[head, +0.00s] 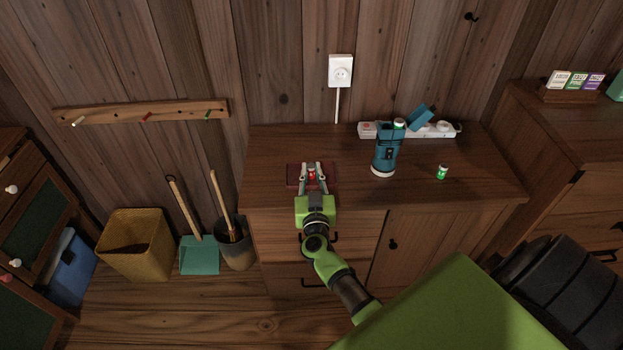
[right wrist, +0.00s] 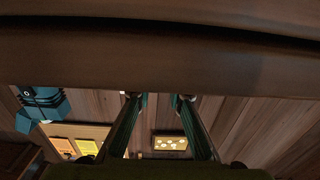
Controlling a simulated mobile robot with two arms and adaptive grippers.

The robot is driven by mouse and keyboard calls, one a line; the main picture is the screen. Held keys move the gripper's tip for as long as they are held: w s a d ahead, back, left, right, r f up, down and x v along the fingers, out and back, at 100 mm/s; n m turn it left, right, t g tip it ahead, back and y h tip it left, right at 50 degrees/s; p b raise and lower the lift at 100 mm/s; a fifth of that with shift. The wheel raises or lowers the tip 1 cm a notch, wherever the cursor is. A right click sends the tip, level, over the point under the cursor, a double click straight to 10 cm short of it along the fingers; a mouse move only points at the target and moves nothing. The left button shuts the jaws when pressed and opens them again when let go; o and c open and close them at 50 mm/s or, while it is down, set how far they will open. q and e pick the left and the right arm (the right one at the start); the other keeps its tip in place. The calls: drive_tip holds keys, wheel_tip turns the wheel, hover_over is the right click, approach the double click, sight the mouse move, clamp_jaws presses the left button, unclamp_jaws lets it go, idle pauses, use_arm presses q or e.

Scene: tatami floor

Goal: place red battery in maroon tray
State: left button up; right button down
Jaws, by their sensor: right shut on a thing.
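The maroon tray (head: 332,176) lies flat on the left part of the wooden cabinet top. My right gripper (head: 312,173) reaches over the tray from the front. Its fingers are shut on the small red battery (head: 311,174), which is over the middle of the tray. I cannot tell whether the battery touches the tray floor. In the right wrist view the two fingertips (right wrist: 159,97) show near the middle, with the battery not clearly visible between them. My left gripper is not in view.
Another green battery (head: 442,172) stands farther right. A white power strip (head: 440,130) lies along the wall. The cabinet top between tray and device is clear.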

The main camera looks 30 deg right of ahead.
drive_tip(key=shift+r, duration=0.1)
drive_tip(key=shift+f, duration=0.2)
drive_tip(key=c, duration=1.9)
unclamp_jaws()
drive_tip(key=shift+r, duration=0.15)
